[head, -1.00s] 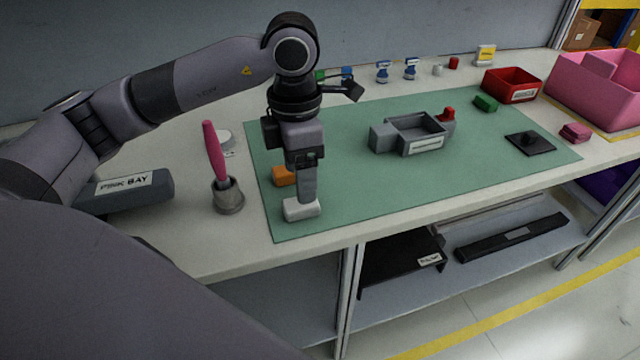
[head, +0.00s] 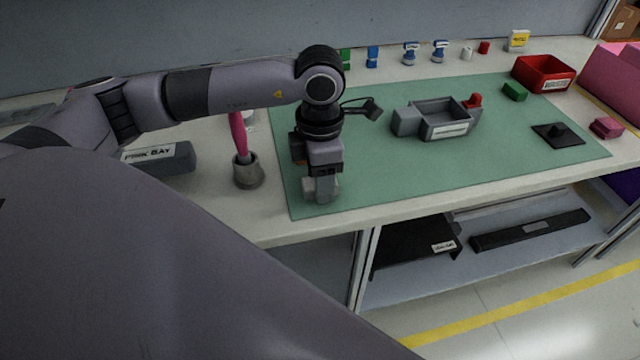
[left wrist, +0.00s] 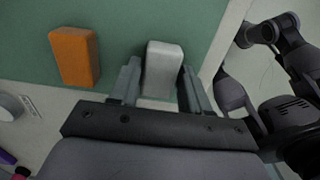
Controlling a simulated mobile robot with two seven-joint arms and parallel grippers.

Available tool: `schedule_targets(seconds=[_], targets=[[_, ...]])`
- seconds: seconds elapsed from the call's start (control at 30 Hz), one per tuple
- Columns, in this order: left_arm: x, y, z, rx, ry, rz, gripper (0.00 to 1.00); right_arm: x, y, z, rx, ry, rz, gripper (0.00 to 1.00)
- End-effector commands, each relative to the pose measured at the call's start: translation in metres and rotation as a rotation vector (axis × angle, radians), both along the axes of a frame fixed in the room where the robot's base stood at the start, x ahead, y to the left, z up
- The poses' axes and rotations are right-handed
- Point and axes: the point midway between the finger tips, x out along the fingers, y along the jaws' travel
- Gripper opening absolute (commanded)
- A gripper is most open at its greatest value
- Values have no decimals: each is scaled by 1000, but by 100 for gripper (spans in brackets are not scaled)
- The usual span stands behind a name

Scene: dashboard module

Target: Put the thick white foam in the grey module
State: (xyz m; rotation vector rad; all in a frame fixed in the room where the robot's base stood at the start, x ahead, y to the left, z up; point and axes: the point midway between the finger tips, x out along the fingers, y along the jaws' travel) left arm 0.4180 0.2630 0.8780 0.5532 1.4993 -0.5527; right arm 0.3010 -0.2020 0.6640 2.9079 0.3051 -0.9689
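The thick white foam (left wrist: 163,66) is a pale block lying on the green mat near its front left corner. In the head view my left gripper (head: 321,190) is pointed straight down over the foam and hides most of it. In the left wrist view, my left gripper's fingers (left wrist: 160,88) are apart, one on each side of the foam's near end, with narrow gaps beside it. The grey module (head: 444,119) is an open tray with a label, on the mat to the right. My right gripper is not seen.
An orange block (left wrist: 75,56) lies beside the foam. A grey cup (head: 248,172) with a pink-handled tool stands left of the mat (head: 390,185). A red bin (head: 543,73), green block (head: 515,92) and black plate (head: 558,135) are at the right. Mat between foam and module is clear.

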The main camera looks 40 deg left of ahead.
Motion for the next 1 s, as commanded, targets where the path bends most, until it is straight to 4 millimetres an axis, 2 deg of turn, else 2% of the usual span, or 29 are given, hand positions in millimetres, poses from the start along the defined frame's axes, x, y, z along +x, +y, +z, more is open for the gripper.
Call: schedule_targets(seconds=[0.03,0.1,0.23,0.27,0.47,0.67,0.77,0.87,1.0], targets=[[0,0,0,0,0,0,29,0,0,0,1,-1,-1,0],[0,0,0,0,0,0,9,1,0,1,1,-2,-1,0],[0,0,0,0,0,0,9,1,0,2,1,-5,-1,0],[0,0,0,0,0,0,4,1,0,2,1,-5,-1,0],[0,0,2,-1,-1,0,4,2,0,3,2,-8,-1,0],[1,0,15,-2,-4,0,4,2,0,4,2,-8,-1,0],[1,0,31,-2,-5,-1,4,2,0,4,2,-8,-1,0],[2,-1,56,-2,-8,-1,4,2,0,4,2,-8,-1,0],[2,-1,101,-2,-9,-2,4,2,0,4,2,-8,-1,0]])
